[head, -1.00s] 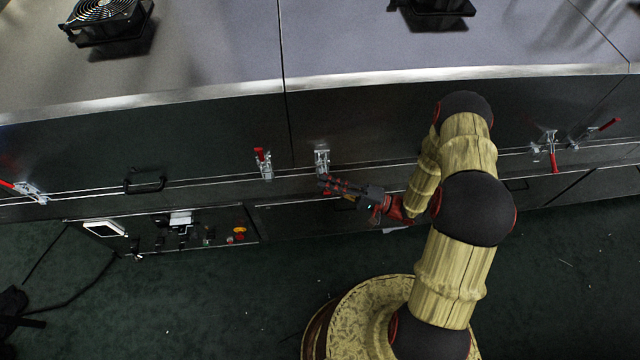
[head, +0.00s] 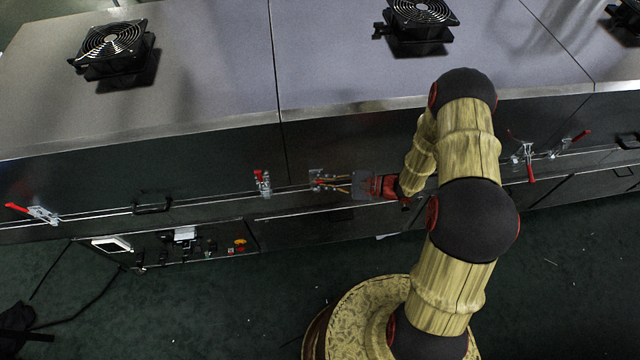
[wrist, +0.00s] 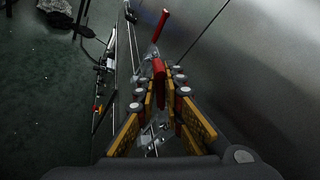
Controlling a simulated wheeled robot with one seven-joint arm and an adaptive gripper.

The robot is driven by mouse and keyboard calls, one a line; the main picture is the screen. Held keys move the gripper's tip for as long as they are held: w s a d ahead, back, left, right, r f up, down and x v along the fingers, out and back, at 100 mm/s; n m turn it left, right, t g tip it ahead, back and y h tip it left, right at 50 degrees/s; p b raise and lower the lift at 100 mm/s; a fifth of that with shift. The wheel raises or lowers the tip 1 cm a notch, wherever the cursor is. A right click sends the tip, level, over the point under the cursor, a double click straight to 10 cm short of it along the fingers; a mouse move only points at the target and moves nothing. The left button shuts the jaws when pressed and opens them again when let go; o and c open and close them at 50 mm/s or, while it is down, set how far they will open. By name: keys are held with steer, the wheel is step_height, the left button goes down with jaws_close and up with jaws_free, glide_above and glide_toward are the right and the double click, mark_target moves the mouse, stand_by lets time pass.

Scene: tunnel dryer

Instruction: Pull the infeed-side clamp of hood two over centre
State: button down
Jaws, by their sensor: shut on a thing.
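A toggle clamp (head: 317,178) sits on the front of the middle hood, just right of the seam between two hoods. Its metal body also shows in the wrist view, partly hidden between my fingers. My gripper (head: 328,183) is at this clamp, reaching in from the right. In the wrist view my gripper (wrist: 161,88) has its yellow-padded fingers on either side of the clamp's red handle (wrist: 158,70), shut on it. The handle's tip sticks out past the fingertips. In the head view the fingers cover most of the handle.
A neighbouring clamp with an upright red handle (head: 259,175) stands close by, left of the seam. It shows beyond my fingertips in the wrist view (wrist: 161,24). A black pull handle (head: 152,207) and a control panel (head: 185,245) are further left. More clamps (head: 524,160) are at right.

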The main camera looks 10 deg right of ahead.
mark_target(318, 167)
steer(key=shift+w+r+m+g+h+p, duration=0.15)
steer(key=shift+w+r+m+g+p, duration=0.25)
steer(key=shift+w+m, duration=0.2)
steer(key=shift+w+r+m+g+h+p, duration=0.15)
steer(key=shift+w+r+m+g+p, duration=0.2)
steer(key=shift+w+m, duration=0.25)
steer(key=shift+w+d+m+g+p, duration=0.1)
steer(key=shift+w+m+g+p, duration=0.25)
steer(key=shift+w+m, duration=0.45)
steer(key=c, duration=1.9)
jaws_free()
steer(key=shift+r, duration=0.1)
steer(key=v, duration=0.8)
